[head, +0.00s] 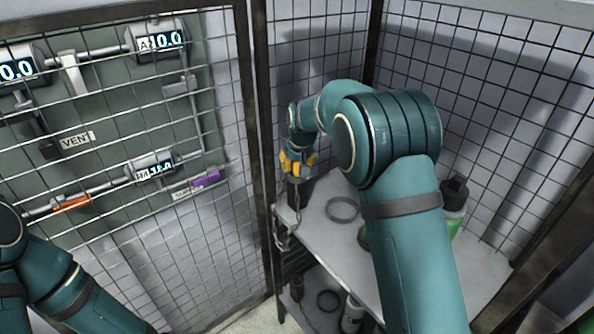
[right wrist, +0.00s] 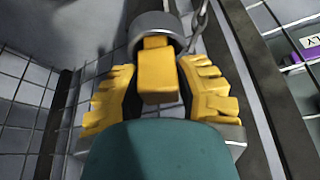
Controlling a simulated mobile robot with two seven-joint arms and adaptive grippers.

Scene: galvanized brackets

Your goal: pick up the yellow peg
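What looks like the yellow peg (right wrist: 156,76) is a blocky yellow piece in the right wrist view, its far end narrowing into a grey ring or socket (right wrist: 150,24). My right gripper (right wrist: 157,72) has its yellow fingers on both sides of it, with dark inner faces close to the peg. I cannot tell whether they touch it. In the head view my right gripper (head: 297,162) is at the corner of the cage, above the shelf; the peg cannot be told apart from the yellow fingers there. My left gripper is outside the view.
The grey shelf (head: 335,242) holds a dark ring (head: 342,209) and a green bottle with a black cap (head: 455,192), partly behind my right arm. Wire mesh and a dark post (head: 254,120) stand close to the gripper.

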